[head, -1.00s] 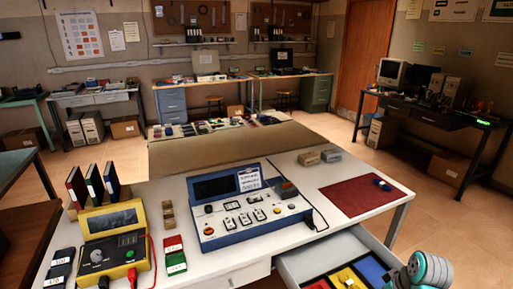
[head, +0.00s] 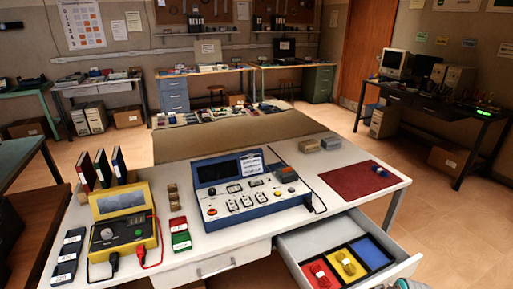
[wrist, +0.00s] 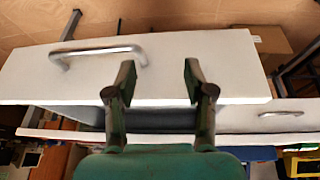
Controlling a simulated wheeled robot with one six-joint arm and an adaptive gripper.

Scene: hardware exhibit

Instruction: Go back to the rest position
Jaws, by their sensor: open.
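My gripper (wrist: 159,82) is open and empty in the wrist view, its two dark fingers apart. A white drawer front (wrist: 190,62) with a metal handle (wrist: 98,52) lies beyond the fingertips; I cannot tell the exact gap. In the head view, only a small part of my arm shows at the bottom edge, right of centre, and the fingers are out of sight. The open drawer (head: 290,248) there holds a tray with red, yellow and blue sections.
The white table (head: 240,236) carries a blue-and-white console (head: 250,190), a yellow meter (head: 122,225) and a dark red mat (head: 352,181) with a small blue object (head: 380,171). The open drawer juts out at front right. Floor (head: 440,225) is clear to the right.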

